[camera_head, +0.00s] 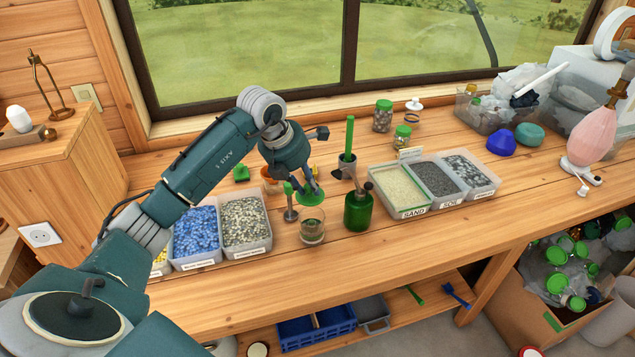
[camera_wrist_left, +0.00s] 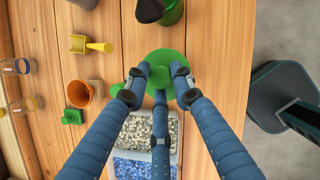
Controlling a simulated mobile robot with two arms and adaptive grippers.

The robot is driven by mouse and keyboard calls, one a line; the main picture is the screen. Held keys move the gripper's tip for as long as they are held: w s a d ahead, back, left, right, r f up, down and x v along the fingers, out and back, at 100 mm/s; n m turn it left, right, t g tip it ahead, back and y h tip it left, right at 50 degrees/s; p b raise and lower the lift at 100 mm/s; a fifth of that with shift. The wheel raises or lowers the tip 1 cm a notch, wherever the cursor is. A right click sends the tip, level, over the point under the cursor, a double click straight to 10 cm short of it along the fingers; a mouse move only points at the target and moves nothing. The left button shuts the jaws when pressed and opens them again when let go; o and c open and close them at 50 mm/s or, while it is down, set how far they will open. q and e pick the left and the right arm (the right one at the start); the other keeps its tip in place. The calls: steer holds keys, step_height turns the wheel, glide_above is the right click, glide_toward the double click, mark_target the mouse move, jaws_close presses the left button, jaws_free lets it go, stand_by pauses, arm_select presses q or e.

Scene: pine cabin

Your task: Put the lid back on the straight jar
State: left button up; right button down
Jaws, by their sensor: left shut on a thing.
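The straight jar (camera_head: 312,231) is a clear glass with some dark and green contents. It stands upright and open near the front of the bench. My left gripper (camera_head: 308,186) is shut on the green lid (camera_head: 312,198) and holds it above the jar, apart from it. In the left wrist view, my left gripper (camera_wrist_left: 157,76) has its fingers around the middle of the round lid (camera_wrist_left: 170,58). The jar is hidden there, beneath the lid and fingers. My right gripper is in neither view.
A dark green bottle (camera_head: 358,212) stands close right of the jar. A metal tool with a green handle (camera_head: 290,203) stands close left. Bins of white pebbles (camera_head: 245,219) and blue pebbles (camera_head: 196,232) lie farther left. Sand and soil trays (camera_head: 401,192) are at right.

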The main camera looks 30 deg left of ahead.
mark_target(306, 197)
arm_select(q)
step_height(306, 197, down, 3)
steer(key=shift+w+d+r+b, duration=0.1)
steer(key=shift+w+d+b, duration=0.05)
steer(key=shift+b, duration=0.6)
steer(key=shift+f+b, duration=1.05)
steer(key=shift+f, duration=0.45)
steer(key=shift+f+b, duration=0.15)
steer(key=shift+b, duration=0.25)
stand_by(0.4)
